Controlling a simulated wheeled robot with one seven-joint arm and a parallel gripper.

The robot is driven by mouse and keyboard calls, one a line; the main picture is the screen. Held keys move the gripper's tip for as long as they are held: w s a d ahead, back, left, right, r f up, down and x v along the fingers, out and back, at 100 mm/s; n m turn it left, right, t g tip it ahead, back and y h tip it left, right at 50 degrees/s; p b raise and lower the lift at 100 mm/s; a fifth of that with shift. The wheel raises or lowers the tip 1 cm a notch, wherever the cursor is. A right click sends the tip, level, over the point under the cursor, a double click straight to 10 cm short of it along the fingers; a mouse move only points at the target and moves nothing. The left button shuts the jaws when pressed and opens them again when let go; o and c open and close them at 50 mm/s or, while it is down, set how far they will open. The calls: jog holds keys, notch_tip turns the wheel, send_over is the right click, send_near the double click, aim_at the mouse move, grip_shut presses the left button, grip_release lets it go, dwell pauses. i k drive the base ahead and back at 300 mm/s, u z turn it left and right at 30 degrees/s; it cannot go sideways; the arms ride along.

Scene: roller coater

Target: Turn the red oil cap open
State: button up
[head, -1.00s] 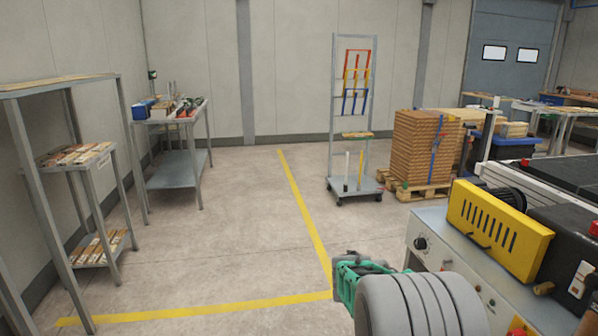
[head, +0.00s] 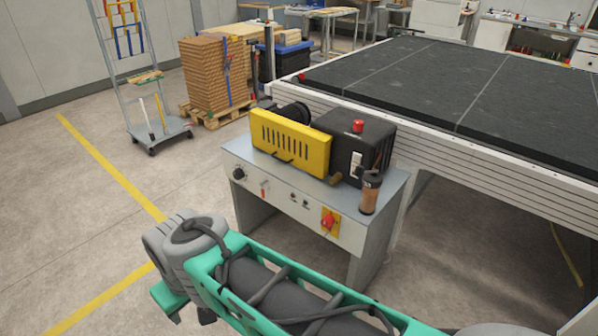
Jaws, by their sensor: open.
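A small red cap (head: 358,126) sits upright on top of a black box-shaped housing (head: 350,147). I take it to be the oil cap. The housing stands on a grey machine bench (head: 300,180) in the middle of the head view, right of a yellow slotted guard (head: 290,142). Nothing covers the cap. My green and grey arm crosses the bottom of the picture, in front of and below the bench. My gripper itself cannot be made out in the picture.
A brown cylinder with a dark top (head: 370,192) stands at the bench's right corner. The front panel has a red rotary switch on a yellow plate (head: 330,221). A long black-topped table (head: 450,85) is behind right. Floor at left is open up to a rack trolley (head: 159,132).

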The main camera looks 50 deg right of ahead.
aim_at(358, 125)
jog(key=z, duration=1.3)
jog(key=i, duration=1.1)
jog(key=u, duration=0.45)
jog(key=i, duration=1.35)
jog(key=z, duration=0.15)
